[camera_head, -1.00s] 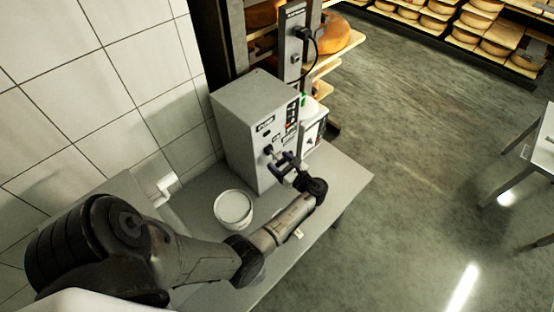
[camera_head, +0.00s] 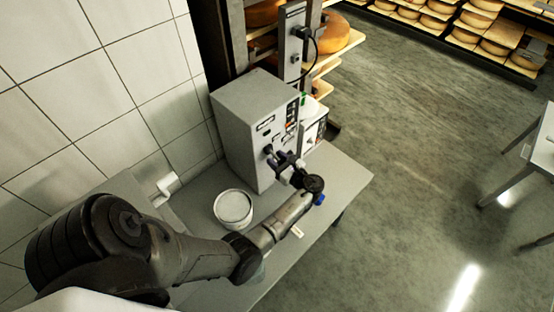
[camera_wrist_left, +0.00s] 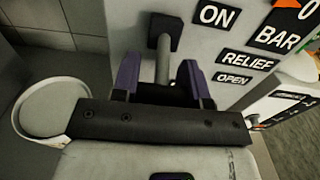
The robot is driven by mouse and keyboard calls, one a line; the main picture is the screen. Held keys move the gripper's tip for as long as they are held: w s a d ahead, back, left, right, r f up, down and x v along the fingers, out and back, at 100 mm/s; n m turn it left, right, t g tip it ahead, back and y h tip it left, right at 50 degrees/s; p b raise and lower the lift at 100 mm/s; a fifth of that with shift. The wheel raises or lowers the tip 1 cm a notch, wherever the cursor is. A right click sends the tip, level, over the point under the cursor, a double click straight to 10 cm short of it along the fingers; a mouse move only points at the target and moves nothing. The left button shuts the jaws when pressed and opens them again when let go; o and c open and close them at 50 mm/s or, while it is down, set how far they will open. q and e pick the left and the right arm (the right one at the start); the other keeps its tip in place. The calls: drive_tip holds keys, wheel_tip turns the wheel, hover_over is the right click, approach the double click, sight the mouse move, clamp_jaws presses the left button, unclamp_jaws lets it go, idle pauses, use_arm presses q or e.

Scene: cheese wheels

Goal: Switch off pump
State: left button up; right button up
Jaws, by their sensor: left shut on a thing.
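The pump is a grey box (camera_head: 249,112) on the table, with a panel of labels and small controls on its front. In the left wrist view its front (camera_wrist_left: 215,22) carries the words ON, BAR, RELIEF and OPEN. A switch lever with a metal shaft (camera_wrist_left: 163,58) and a black square part (camera_wrist_left: 165,30) sits left of the ON label. My left gripper (camera_head: 279,158) is at the pump's front, its purple fingers on both sides of the shaft, shut on the lever. The fingers partly hide the lever's lower end. My right gripper is not in view.
A white tub (camera_head: 233,207) stands on the grey table (camera_head: 343,180), left of my gripper. A white container (camera_head: 314,131) stands right of the pump. A grey socket box (camera_head: 292,42) with a black cable is behind, by cheese shelves. Open floor lies right.

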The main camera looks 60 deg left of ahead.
use_arm(q)
drive_tip(key=shift+c, duration=0.6)
drive_tip(key=shift+a+f+y+b, duration=0.15)
drive_tip(key=shift+f+y+b, duration=0.4)
drive_tip(key=shift+b, duration=0.25)
drive_tip(key=shift+a+g+y, duration=0.1)
drive_tip(key=shift+g+y, duration=0.2)
drive_tip(key=shift+y, duration=0.15)
drive_tip(key=shift+s+r, duration=0.1)
drive_tip(key=shift+r, duration=0.1)
drive_tip(key=o, duration=0.9)
drive_tip(key=b+v, duration=0.2)
drive_tip(key=v, duration=1.2)
